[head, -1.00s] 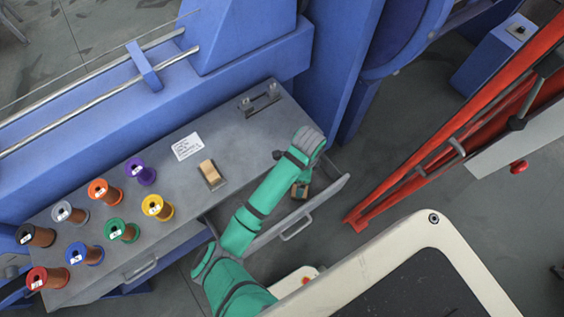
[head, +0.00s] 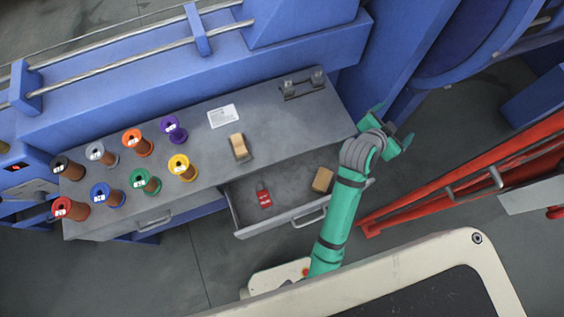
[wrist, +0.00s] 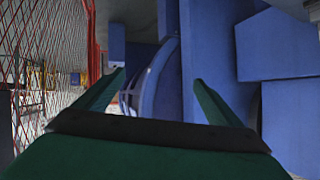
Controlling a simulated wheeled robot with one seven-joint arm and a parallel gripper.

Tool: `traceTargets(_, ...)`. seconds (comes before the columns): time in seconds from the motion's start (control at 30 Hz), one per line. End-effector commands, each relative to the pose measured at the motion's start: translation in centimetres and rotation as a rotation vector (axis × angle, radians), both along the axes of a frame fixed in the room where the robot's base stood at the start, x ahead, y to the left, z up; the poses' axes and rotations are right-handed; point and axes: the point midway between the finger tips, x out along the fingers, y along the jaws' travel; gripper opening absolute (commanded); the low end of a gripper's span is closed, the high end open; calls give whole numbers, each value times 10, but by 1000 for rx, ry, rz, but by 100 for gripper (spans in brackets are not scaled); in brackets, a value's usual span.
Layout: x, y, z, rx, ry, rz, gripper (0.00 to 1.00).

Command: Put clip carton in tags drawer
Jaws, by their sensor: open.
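A small brown box (head: 323,180), which looks like the clip carton, rests inside the right end of the open drawer (head: 275,226) under the grey bench. A red tag-like piece (head: 264,196) lies left of it, so this looks like the tags drawer. My gripper (head: 396,127) is right of the bench end, clear of the drawer and the box. In the wrist view its two green fingers (wrist: 159,80) are spread apart with nothing between them, facing blue machinery.
Several coloured spools (head: 144,182) stand on the left of the bench top (head: 285,130). A tan block (head: 238,147), a white label (head: 223,116) and a metal fixture (head: 302,86) are also there. A red frame (head: 450,185) stands at right.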

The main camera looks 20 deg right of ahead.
Motion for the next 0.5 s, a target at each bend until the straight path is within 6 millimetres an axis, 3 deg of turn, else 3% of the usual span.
traceTargets(0.17, 8, 34, 9, -197, 82, 264, 89)
traceTargets(0.27, 9, 65, 4, -278, 118, 411, 89)
traceTargets(0.5, -14, 163, -24, -390, 162, 743, 89)
